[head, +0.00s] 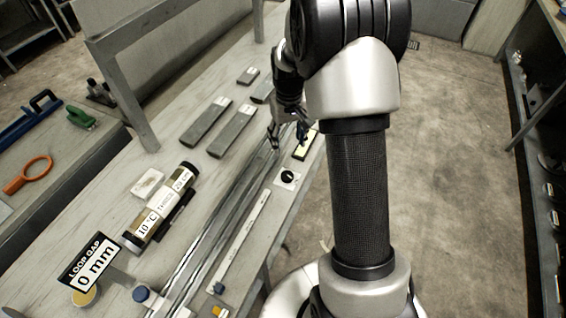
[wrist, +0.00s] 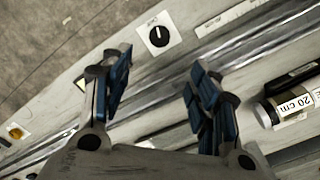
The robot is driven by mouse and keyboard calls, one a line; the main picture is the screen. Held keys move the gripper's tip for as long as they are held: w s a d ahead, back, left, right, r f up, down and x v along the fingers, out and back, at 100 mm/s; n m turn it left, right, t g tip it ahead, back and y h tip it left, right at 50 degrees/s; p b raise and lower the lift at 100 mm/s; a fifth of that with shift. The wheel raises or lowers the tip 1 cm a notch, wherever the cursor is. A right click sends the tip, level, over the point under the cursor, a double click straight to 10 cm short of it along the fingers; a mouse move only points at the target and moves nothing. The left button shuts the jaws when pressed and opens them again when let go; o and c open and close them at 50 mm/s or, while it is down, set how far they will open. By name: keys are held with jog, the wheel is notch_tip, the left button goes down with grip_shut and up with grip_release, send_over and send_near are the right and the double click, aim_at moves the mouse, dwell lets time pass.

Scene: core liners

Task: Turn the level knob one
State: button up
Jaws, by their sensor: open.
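A round black knob (head: 288,176) with a pale pointer line sits on a small white plate on the bench's front strip. In the wrist view the knob (wrist: 158,36) is at the top middle, its pointer roughly upright; the label beside it is too small to read surely. My gripper (head: 287,138) is over the bench, farther back than the knob. In the wrist view my gripper (wrist: 157,80) has its blue-padded fingers spread apart with nothing between them. The knob shows beyond the fingertips, apart from them.
Metal rails (head: 215,225) run along the bench beside the knob. A labelled core tube (head: 160,207) lies left of them, near a "LOOP GAP 0 mm" sign (head: 90,262). Grey core trays (head: 206,122) lie farther back. Floor at right is clear.

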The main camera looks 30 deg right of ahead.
aim_at(287, 175)
notch_tip(287, 175, down, 17)
jog(key=b, duration=0.4)
jog(key=shift+b, duration=0.4)
jog(key=shift+c, duration=0.2)
jog(key=c, duration=1)
jog(key=m+p, duration=0.1)
jog(key=m, duration=0.4)
jog(key=o, duration=1)
jog(key=shift+o, duration=0.2)
jog(key=shift+r, duration=0.15)
